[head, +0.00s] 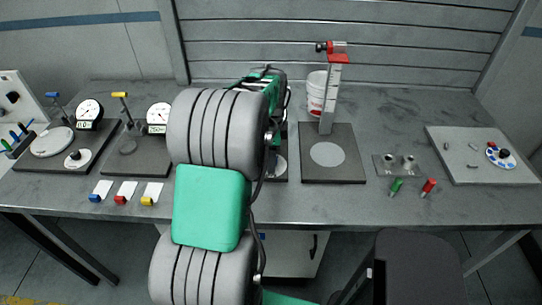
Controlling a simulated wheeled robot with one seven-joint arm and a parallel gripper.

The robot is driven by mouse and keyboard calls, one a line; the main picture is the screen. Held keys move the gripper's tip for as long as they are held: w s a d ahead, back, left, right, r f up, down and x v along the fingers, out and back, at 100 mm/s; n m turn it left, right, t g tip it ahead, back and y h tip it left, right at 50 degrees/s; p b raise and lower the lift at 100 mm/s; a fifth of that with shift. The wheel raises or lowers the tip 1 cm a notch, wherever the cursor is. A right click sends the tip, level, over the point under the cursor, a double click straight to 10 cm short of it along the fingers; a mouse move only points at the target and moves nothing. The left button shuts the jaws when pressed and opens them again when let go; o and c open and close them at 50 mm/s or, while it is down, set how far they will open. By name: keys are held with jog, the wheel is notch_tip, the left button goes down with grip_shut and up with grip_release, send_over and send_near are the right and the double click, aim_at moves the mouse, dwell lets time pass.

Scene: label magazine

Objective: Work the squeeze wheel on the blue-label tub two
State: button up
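A white tub (316,90) with red markings stands at the back, partly behind an upright post (328,98) with a red top. I see no tub with a clearly blue label. A blue-handled lever (53,95) stands on the far-left gauge station. I cannot tell which part is the squeeze wheel. My arm rises through the middle and hides part of the bench. My gripper's fingers are hidden behind my arm, so its state does not show.
Gauge stations (63,160) fill the left. A grey board (463,138) holds small parts. Bare bench lies around the pegs.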

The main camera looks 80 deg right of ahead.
notch_tip(320, 180, up, 8)
jog(key=shift+f+b, duration=0.1)
jog(key=shift+b, duration=0.4)
